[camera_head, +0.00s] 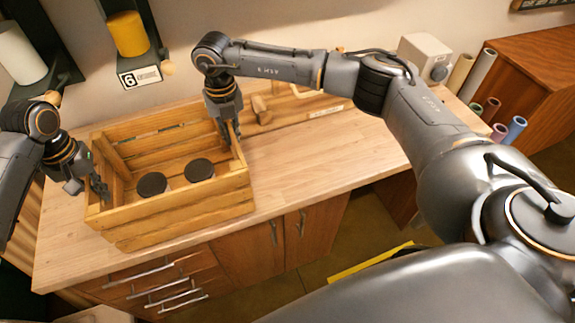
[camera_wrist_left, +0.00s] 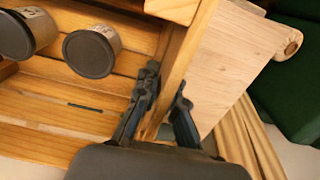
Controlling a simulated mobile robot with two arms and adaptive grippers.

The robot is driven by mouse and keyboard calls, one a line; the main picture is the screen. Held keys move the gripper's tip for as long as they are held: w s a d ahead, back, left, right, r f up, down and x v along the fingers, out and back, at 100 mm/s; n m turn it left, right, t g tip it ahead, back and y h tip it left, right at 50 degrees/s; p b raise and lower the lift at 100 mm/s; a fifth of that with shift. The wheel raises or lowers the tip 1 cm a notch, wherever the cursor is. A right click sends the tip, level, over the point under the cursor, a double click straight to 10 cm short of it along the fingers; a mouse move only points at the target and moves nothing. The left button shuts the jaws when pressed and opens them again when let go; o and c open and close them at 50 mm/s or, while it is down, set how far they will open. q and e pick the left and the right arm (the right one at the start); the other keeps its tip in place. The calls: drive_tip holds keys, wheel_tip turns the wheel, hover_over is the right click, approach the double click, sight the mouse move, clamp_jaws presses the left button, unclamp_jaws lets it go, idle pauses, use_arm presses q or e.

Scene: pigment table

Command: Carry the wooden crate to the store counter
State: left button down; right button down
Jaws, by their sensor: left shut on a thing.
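The slatted wooden crate (camera_head: 185,213) sits on the wooden counter top, and two jars with dark lids (camera_head: 151,184) (camera_head: 199,170) stand inside it. My left gripper (camera_head: 100,188) is at the crate's left end. In the left wrist view, the fingers of my left gripper (camera_wrist_left: 160,112) lie either side of the crate's end wall (camera_wrist_left: 176,70), shut on it. My right gripper (camera_head: 231,135) is down at the crate's right end wall; its fingertips are partly hidden, so its grip is unclear.
The counter top (camera_head: 310,160) is clear right of the crate. A small wooden item (camera_head: 262,110) lies behind it, and a grey-white box (camera_head: 425,55) stands at the back right with paper rolls (camera_head: 478,75). A yellow roll (camera_head: 128,34) is on the wall above a "6" sign.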

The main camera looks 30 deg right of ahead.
use_arm(q)
drive_tip(key=shift+a+f, duration=0.1)
drive_tip(key=shift+f, duration=0.2)
use_arm(e)
drive_tip(key=shift+d+f, duration=0.1)
drive_tip(key=shift+f, duration=0.15)
use_arm(q)
drive_tip(key=c, duration=1.5)
unclamp_jaws()
drive_tip(key=shift+s+r, duration=0.1)
drive_tip(key=shift+s, duration=0.1)
use_arm(e)
drive_tip(key=c, duration=1.5)
unclamp_jaws()
drive_tip(key=shift+s, duration=0.2)
use_arm(q)
drive_tip(key=shift+o, duration=0.2)
use_arm(e)
drive_tip(key=shift+o, duration=0.2)
use_arm(q)
drive_tip(key=shift+w+r, duration=0.15)
drive_tip(key=shift+r, duration=0.35)
wheel_tip(320, 180, up, 11)
drive_tip(key=shift+f, duration=0.1)
use_arm(e)
drive_tip(key=shift+r, duration=0.1)
wheel_tip(320, 180, up, 12)
drive_tip(key=shift+w+f, duration=0.1)
